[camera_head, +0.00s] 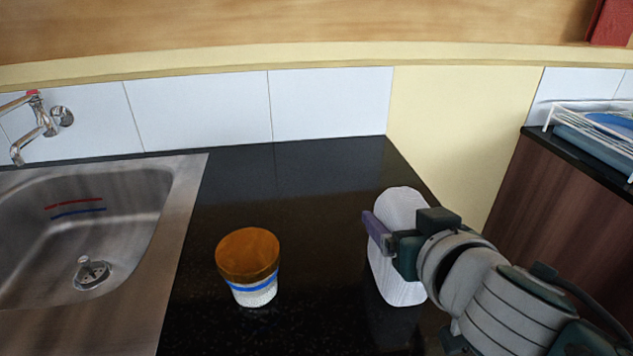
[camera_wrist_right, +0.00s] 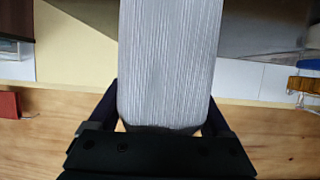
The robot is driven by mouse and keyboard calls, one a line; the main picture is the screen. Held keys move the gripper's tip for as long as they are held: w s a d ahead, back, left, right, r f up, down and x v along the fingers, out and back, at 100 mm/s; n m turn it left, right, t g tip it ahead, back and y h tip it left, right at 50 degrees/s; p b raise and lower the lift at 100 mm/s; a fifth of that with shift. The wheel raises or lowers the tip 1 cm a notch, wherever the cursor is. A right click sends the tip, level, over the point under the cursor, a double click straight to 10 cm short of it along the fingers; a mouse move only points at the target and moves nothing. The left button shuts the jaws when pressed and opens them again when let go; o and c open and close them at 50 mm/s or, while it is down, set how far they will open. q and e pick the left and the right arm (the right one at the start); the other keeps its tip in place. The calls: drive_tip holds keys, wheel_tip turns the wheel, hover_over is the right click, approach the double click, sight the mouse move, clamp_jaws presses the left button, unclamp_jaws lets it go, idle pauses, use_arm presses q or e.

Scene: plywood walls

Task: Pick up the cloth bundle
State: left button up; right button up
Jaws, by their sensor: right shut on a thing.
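The cloth bundle (camera_head: 400,286) is a pale grey-white, finely ribbed roll with rounded ends. In the head view it is at the right end of the black counter, partly hidden behind my right gripper (camera_head: 378,234). My right gripper is shut on the bundle, with a purple finger showing at its left side. In the right wrist view the bundle (camera_wrist_right: 168,65) fills the middle between the two dark fingers (camera_wrist_right: 163,112). I cannot tell whether the bundle touches the counter. My left gripper is not in view.
A cup (camera_head: 249,266) with an orange-brown top and a blue band stands on the black counter (camera_head: 300,190). A steel sink (camera_head: 130,215) with a tap (camera_head: 42,125) is at the left. A white rack (camera_head: 590,125) sits on a brown cabinet (camera_head: 540,200) at the right.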

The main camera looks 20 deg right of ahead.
drive_tip(key=shift+c, duration=0.4)
drive_tip(key=shift+r, duration=0.5)
wheel_tip(320, 180, up, 8)
drive_tip(key=p, duration=0.4)
drive_tip(key=shift+r, duration=0.25)
wheel_tip(320, 180, up, 11)
drive_tip(key=p, duration=0.2)
drive_tip(key=shift+f, duration=0.2)
